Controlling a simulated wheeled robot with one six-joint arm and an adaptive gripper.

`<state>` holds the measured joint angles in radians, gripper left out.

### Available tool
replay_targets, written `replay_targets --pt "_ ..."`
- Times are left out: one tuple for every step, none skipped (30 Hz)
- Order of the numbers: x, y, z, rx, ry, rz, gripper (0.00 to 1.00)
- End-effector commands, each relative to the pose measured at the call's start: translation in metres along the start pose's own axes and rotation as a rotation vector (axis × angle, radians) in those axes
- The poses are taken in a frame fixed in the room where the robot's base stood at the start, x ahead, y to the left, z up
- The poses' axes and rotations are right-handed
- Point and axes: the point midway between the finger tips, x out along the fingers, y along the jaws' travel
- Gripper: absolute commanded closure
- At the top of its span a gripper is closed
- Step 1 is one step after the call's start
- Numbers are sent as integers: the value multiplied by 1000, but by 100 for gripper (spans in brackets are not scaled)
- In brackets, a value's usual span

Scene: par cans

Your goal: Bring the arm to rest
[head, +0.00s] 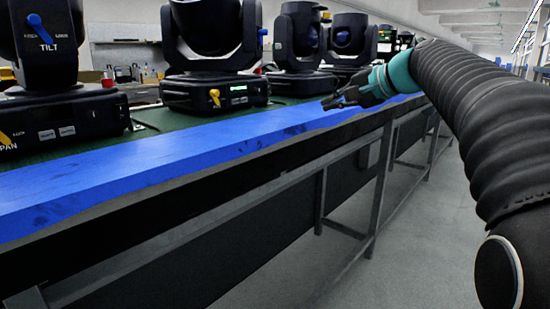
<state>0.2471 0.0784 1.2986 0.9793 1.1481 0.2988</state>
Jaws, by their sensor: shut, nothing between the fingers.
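My arm (480,110) reaches in from the right edge of the head view, in a ribbed black sleeve with a teal part near its end. My gripper (326,104) is small and dark in the picture. It points left, in front of or above the blue front edge of the bench (190,150); the exact gap to the bench is hard to tell. Its fingers are shut and hold nothing.
Black moving-head stage lights stand in a row on the green bench top: one at the far left (65,120), one beside it (215,91), and others farther back (299,84). Metal legs (382,180) support the bench. The grey floor (420,240) at right looks clear.

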Motion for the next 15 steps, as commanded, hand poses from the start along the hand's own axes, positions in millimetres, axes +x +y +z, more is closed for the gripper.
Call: replay_targets --pt "2 14 0 -6 6 32 100" --pt "4 23 0 -14 11 54 100" --pt "5 36 1 -25 17 84 100" --pt "6 46 2 -34 20 109 100" --pt "7 56 5 -46 23 137 100" --pt "7 72 9 -63 26 175 100" --pt "7 84 12 -77 29 206 100" --pt "6 96 17 -95 29 239 100" --pt "5 114 25 -120 27 286 100" --pt "3 129 33 -145 26 324 100" --pt "0 144 41 -169 22 364 100" --pt "-4 163 54 -206 16 416 100" --pt "-7 178 64 -234 9 455 100" --pt "-12 192 74 -265 1 492 100" --pt "-18 210 88 -304 -10 539 100"
